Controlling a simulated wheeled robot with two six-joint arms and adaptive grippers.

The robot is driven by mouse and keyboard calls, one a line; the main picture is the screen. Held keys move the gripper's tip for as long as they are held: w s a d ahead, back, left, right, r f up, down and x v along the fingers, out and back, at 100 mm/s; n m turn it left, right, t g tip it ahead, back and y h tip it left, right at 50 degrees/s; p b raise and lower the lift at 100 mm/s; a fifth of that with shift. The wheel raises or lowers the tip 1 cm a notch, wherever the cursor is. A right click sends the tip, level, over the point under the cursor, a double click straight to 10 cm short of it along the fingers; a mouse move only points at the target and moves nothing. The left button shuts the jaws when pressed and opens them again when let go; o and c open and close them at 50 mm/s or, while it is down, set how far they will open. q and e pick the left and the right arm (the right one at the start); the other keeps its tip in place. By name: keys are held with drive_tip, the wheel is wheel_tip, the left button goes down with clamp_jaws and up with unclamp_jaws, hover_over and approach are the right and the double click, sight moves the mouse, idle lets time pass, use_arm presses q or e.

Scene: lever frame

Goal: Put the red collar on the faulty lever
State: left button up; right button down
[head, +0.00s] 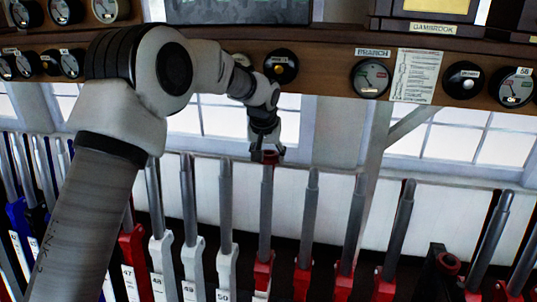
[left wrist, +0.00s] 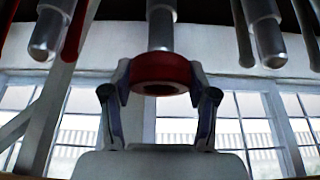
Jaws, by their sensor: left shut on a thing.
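The red collar (head: 265,156) is held in my left gripper (head: 266,150) at the top of a grey lever (head: 266,210) with a red lower part. In the left wrist view the collar (left wrist: 160,70) sits level between the two fingers of the left gripper (left wrist: 160,88), which are shut on it. The shaft of that lever (left wrist: 161,30) lines up with the collar, and its tip is hidden behind it. I cannot tell whether the collar is around the tip or just over it. No mark of a fault is readable. My right gripper is not in view.
Neighbouring levers stand close on both sides, a white-based one (head: 228,215) left and a red-based one (head: 308,220) right. A dark piece with a red ring (head: 449,262) is at lower right. A shelf with dials (head: 370,78) runs above.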

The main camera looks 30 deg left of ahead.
sight(267, 166)
use_arm(q)
drive_tip(key=shift+s+f+b, duration=0.2)
drive_tip(key=shift+f+b, duration=0.4)
drive_tip(key=shift+f, duration=0.5)
drive_tip(key=shift+s+f+b, duration=0.15)
drive_tip(key=shift+f+b, duration=0.4)
drive_tip(key=shift+f, duration=0.5)
drive_tip(key=o, duration=1.1)
drive_tip(key=shift+d, duration=0.1)
drive_tip(key=shift+o, duration=0.2)
drive_tip(key=shift+o, duration=0.7)
